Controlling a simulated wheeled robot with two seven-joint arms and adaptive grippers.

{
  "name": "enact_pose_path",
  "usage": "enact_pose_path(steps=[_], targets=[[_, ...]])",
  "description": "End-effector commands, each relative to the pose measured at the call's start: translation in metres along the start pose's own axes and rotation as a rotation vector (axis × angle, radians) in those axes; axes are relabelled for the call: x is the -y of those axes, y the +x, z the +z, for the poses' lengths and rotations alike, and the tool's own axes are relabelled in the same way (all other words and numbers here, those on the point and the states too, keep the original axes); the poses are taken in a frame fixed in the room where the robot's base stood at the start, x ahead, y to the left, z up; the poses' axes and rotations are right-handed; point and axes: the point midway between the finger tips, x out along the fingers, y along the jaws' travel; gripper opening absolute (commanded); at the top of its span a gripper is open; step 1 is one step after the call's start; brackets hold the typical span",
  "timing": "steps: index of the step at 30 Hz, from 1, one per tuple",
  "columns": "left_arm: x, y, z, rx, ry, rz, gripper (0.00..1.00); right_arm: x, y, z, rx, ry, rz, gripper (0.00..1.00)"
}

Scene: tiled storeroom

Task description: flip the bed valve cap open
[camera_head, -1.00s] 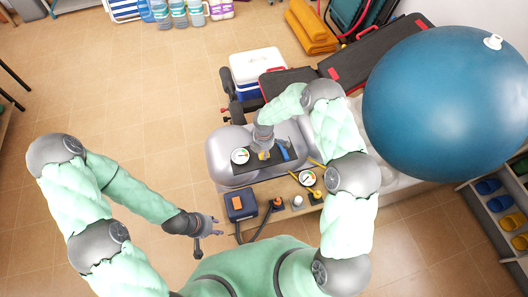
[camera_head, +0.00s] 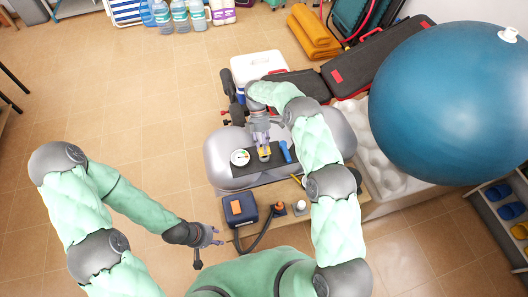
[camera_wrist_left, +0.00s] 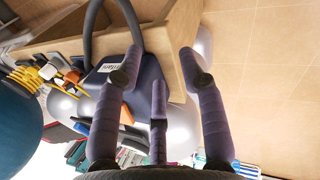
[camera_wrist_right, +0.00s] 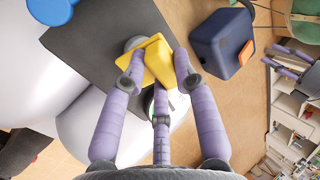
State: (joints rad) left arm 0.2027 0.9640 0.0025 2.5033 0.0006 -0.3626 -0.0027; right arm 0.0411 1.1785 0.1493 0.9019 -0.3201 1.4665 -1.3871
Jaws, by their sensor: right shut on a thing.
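The yellow valve cap (camera_wrist_right: 155,62) is in the right wrist view, between the fingertips of my right gripper (camera_wrist_right: 157,78). That gripper is shut on it. The cap is a bent yellow piece, and a pale round part shows partly behind it, over the dark panel (camera_wrist_right: 90,35). In the head view the cap (camera_head: 264,153) is small on the dark panel of the grey rounded body (camera_head: 222,170), below my right gripper (camera_head: 262,142). The fingers partly hide the cap; how far it is tilted is unclear. My left gripper (camera_head: 210,238) is open and empty, apart from the bench.
A white-faced gauge (camera_head: 240,157) and a blue piece (camera_head: 286,152) flank the cap. A dark blue box (camera_head: 241,209) with a hose stands on the wooden bench, beside small fittings (camera_head: 300,206). A big blue ball (camera_head: 450,105) fills the right. Floor at left is clear.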

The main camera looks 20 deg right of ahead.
Motion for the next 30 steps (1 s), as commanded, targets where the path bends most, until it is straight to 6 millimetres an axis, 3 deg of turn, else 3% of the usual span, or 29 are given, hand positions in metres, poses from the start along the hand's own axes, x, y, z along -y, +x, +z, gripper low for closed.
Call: enact_pose_path(steps=[3, 9, 24, 25, 29, 30], targets=[[0.005, 0.013, -0.001, 0.000, 0.000, 0.000, 0.40, -0.005, 0.001, 0.000, 0.001, 0.000, -0.031, 0.00], [0.007, 0.021, -0.001, 0.000, 0.000, 0.000, 0.40, -0.005, -0.003, 0.000, 0.001, 0.001, -0.071, 0.00], [0.008, 0.022, -0.001, 0.000, 0.000, 0.000, 0.40, -0.004, -0.005, 0.001, 0.002, 0.001, -0.084, 0.00], [0.008, 0.022, -0.001, 0.000, 0.000, 0.000, 0.37, -0.004, -0.005, 0.001, 0.002, 0.001, -0.084, 0.00], [0.004, 0.023, -0.002, 0.004, 0.032, 0.005, 0.00, -0.004, -0.005, 0.001, 0.002, 0.001, -0.084, 0.00], [-0.001, 0.023, -0.002, 0.010, 0.064, 0.011, 0.00, -0.004, -0.005, 0.001, 0.002, 0.001, -0.084, 0.00]])
